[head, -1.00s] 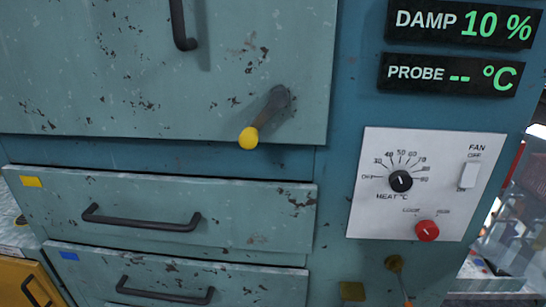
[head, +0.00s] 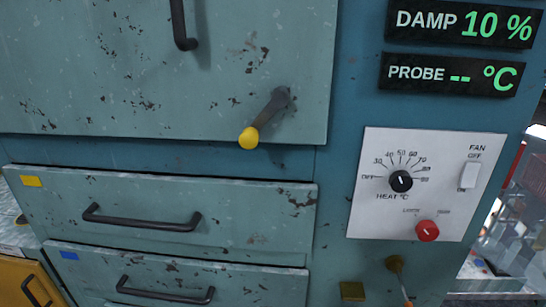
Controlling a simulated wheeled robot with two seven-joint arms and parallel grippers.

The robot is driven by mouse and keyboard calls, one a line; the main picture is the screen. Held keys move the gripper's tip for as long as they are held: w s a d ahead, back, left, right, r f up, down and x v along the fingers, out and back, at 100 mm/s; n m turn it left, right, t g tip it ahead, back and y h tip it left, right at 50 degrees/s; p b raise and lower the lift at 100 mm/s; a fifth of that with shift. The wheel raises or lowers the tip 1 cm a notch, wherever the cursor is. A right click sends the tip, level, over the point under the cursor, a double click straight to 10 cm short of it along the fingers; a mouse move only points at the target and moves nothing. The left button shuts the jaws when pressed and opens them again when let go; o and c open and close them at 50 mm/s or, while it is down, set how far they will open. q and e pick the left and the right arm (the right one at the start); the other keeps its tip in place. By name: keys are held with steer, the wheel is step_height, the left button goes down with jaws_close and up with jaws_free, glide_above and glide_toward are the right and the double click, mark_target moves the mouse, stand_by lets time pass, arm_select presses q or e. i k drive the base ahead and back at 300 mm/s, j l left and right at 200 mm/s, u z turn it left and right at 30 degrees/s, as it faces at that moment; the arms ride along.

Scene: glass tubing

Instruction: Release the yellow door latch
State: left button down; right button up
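The yellow door latch is a dark lever with a yellow ball end (head: 248,138), mounted near the lower right corner of the large upper door (head: 150,85). The lever slants from its pivot at upper right down to the ball at lower left. The door looks closed, flush with the teal cabinet. Its dark vertical handle (head: 180,25) shows at the top. Neither of my grippers is in view.
Below the door are a drawer with a yellow tag (head: 31,181) and one with a blue tag (head: 69,256), both with dark handles. At right is a white control panel (head: 375,215) with a black heat knob (head: 401,181), fan switch (head: 469,176) and red knob (head: 427,231). Displays (head: 460,24) read DAMP 10 % and PROBE --.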

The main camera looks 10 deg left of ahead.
mark_target(248, 139)
steer(key=l+u, duration=0.15)
steer(key=l, duration=0.3)
steer(key=k+l+u, duration=0.15)
steer(key=l, duration=0.25)
steer(key=k+l+u, duration=0.15)
steer(key=l, duration=0.3)
steer(key=l+u, duration=0.1)
steer(key=l, duration=0.35)
steer(key=k+l+u, duration=0.15)
steer(key=l, duration=0.2)
